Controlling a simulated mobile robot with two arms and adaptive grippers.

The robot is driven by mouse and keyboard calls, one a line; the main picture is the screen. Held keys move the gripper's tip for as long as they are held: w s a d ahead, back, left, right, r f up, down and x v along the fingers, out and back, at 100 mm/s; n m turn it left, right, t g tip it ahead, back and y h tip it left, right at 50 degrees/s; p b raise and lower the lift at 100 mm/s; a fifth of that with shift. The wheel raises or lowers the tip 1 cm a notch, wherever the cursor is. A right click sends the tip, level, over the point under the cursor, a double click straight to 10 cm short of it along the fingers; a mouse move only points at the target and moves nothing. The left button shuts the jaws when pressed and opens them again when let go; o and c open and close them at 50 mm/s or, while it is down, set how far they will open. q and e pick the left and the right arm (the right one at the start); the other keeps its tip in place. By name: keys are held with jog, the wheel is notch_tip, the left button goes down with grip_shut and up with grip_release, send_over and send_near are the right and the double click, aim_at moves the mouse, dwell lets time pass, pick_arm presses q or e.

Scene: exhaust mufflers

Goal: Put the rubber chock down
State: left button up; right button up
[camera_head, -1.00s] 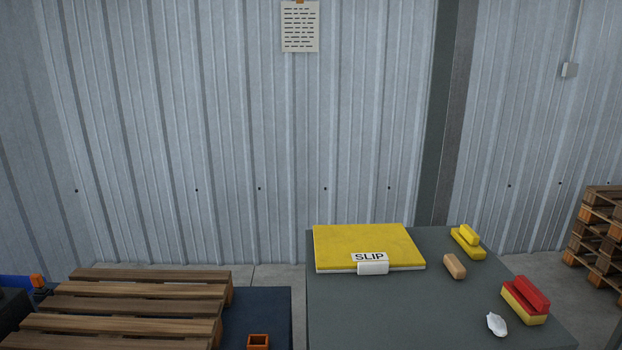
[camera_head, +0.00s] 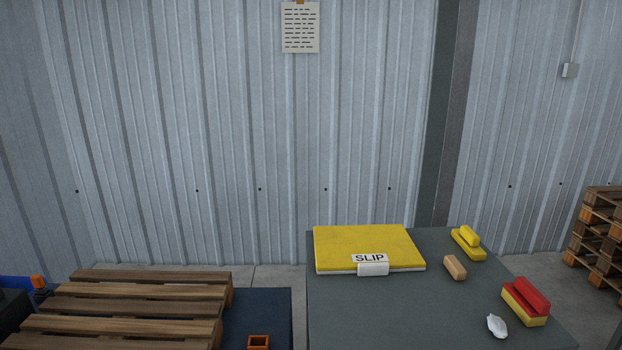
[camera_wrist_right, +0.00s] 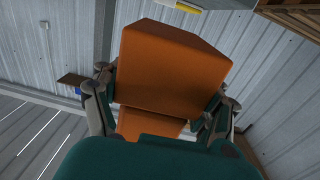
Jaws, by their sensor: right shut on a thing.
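In the right wrist view, an orange block-shaped thing (camera_wrist_right: 172,66), which looks like the rubber chock, sits between the two fingers of my right gripper (camera_wrist_right: 160,96). The gripper is shut on it, one finger on each side. A smaller orange part shows below the main face, close to the green palm. Neither gripper shows in the head view, and my left gripper is in no view.
A grey-green table (camera_head: 400,315) carries a yellow pad (camera_head: 365,243) with a SLIP label, a tan block (camera_head: 455,267), yellow and red blocks, and a white crumpled piece (camera_head: 497,325). Its front middle is clear. A wooden pallet (camera_head: 140,305) and small orange square holder (camera_head: 258,342) are left.

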dwell(0.3)
jog(key=shift+w+f, duration=0.2)
jog(key=shift+w, duration=0.1)
jog(key=shift+n+y, duration=0.5)
jog(key=shift+y, duration=0.3)
jog(key=w+f, duration=0.1)
jog(key=w+f+b, duration=0.1)
jog(key=w, duration=0.1)
jog(key=shift+w+f, duration=0.25)
jog(key=shift+w, duration=0.05)
jog(key=w+d+b, duration=0.3)
jog(key=w+d, duration=0.9)
jog(key=w, duration=0.4)
jog(key=shift+w+d+f+b, duration=0.15)
jog(key=shift+w+b, duration=0.05)
jog(key=shift+b, duration=0.15)
